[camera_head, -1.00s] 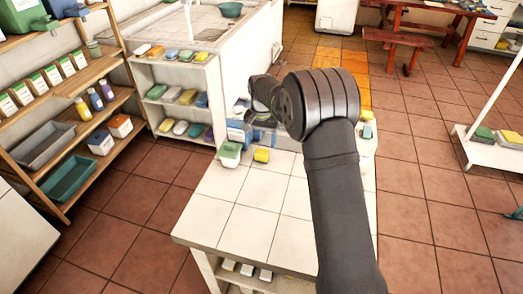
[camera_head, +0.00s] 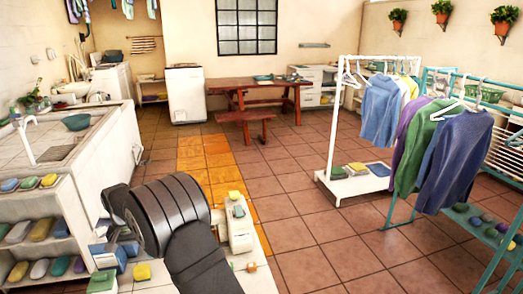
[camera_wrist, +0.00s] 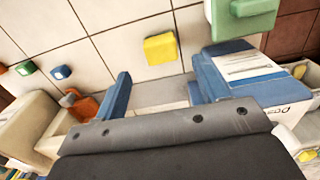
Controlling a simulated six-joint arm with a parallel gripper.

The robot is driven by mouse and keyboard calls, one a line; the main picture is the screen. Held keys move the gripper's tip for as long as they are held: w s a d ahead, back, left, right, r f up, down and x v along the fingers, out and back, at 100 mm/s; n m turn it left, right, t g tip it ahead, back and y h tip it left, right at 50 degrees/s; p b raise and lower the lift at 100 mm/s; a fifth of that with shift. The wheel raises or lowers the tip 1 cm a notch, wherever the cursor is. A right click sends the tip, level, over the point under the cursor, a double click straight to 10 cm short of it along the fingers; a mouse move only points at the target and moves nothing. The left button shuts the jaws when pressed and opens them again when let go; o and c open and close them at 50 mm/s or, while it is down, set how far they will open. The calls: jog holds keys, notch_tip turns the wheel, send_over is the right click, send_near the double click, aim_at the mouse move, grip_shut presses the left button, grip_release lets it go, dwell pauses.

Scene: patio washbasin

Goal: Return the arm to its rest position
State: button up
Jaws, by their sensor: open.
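My gripper (camera_wrist: 160,90) shows in the wrist view with its two blue fingers spread apart and nothing held between them. In the head view my dark arm reaches over the white tiled counter (camera_head: 260,284) at the lower left, and its own wrist mostly hides the gripper. A yellow sponge (camera_wrist: 160,48) lies on the tiles beyond the fingers, apart from them; it also shows in the head view (camera_head: 142,272). A blue box with a white label (camera_wrist: 250,68) stands close beside the right finger; whether they touch I cannot tell.
A shelf unit with colored bars (camera_head: 40,230) is at the left, near the washbasin (camera_head: 100,135). A clothes rack (camera_head: 335,100) and a teal rack (camera_head: 400,215) stand right. Open floor lies between.

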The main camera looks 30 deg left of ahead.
aim_at(140, 270)
notch_tip(140, 270, down, 9)
jog(key=shift+r, duration=1.75)
